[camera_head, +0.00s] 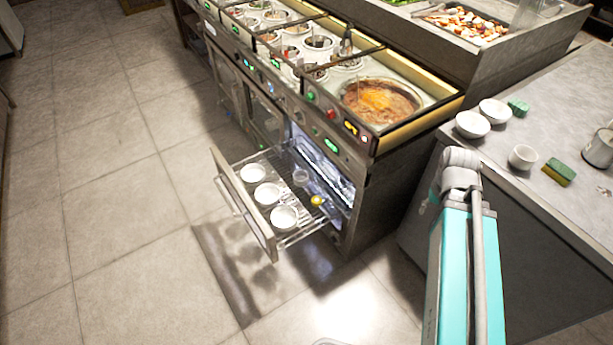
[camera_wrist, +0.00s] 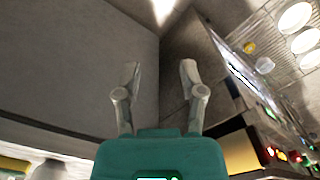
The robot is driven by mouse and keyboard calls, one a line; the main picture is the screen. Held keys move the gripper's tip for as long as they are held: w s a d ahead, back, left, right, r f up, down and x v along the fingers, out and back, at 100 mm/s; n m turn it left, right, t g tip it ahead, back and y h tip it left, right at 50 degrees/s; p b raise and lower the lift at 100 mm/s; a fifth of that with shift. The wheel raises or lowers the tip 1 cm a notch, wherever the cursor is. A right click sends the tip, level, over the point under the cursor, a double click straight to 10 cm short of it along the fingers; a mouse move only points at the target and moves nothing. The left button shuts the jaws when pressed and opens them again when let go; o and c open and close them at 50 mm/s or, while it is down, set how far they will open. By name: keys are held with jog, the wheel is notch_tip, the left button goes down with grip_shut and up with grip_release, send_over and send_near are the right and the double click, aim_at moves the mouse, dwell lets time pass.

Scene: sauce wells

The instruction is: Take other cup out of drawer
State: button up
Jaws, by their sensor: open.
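The drawer (camera_head: 243,212) under the cooking counter is pulled open. Three white bowls (camera_head: 267,193) stand in a row on its wire rack. Beside them are a small pale cup (camera_head: 300,177) and a small yellow item (camera_head: 317,200), too small to identify surely. The wrist view shows the pale cup (camera_wrist: 265,65), the yellow item (camera_wrist: 249,47) and the white bowls (camera_wrist: 305,40) at upper right. My gripper (camera_wrist: 159,72) is open and empty, its fingers apart and away from the drawer. In the head view its fingers are hidden.
A grey counter (camera_head: 560,110) at right holds two white bowls (camera_head: 472,124), a white cup (camera_head: 523,157), sponges (camera_head: 559,172) and a metal pot (camera_head: 598,149). The cooking counter has sauce wells and a large pot (camera_head: 381,101). The floor left of the drawer is clear.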

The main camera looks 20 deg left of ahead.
jog(key=shift+w+a, duration=0.1)
jog(key=shift+a, duration=0.15)
